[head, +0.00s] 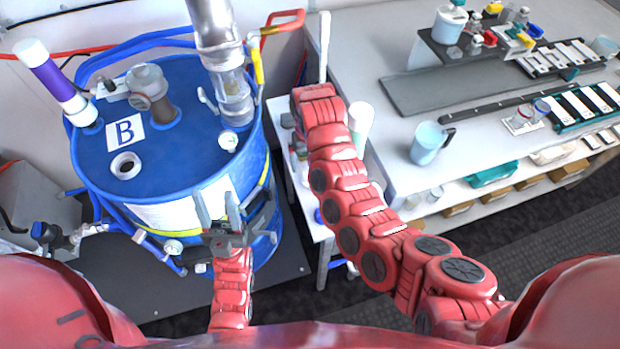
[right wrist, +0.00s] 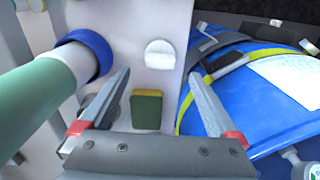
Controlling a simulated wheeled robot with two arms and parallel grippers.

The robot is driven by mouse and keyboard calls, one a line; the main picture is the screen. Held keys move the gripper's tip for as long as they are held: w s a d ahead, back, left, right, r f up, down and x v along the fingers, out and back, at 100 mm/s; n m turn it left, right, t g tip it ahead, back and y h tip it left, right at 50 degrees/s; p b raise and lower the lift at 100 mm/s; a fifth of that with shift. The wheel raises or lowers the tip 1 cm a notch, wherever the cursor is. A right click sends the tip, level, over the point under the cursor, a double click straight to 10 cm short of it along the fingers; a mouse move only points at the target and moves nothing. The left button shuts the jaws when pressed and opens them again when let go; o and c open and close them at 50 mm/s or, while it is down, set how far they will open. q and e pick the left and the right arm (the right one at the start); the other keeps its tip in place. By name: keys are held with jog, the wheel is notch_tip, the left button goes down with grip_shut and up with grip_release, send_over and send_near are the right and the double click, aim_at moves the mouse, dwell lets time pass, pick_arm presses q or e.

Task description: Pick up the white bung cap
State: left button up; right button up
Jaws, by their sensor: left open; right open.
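In the right wrist view a white rounded piece, which looks like the white bung cap (right wrist: 159,54), lies on a white surface. My right gripper (right wrist: 160,74) is open and empty, and the cap shows between and just beyond its fingertips, apart from them. In the head view my right arm covers that spot, and I cannot make out the cap or the right fingers. My left gripper (head: 225,208) is open with its fingers pointing up, in front of the blue drum (head: 190,98). The drum's top has a white-rimmed bung hole (head: 126,165).
A green and yellow sponge (right wrist: 147,109) lies between my right fingers. A green and white cylinder with a blue collar (right wrist: 84,58) is close on the left. The drum's side is close on the right. A bench (head: 395,160) with a blue jug (head: 427,144) stands at the right.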

jog(key=shift+f, duration=0.45)
jog(key=shift+d+f+p, duration=0.1)
jog(key=shift+f+p, duration=0.2)
jog(key=shift+p, duration=0.25)
notch_tip(320, 180, down, 3)
jog(key=shift+s+f+p, duration=0.1)
jog(key=shift+s+p, duration=0.05)
jog(key=shift+p, duration=0.7)
jog(key=shift+f, duration=0.75)
jog(key=c, duration=1.5)
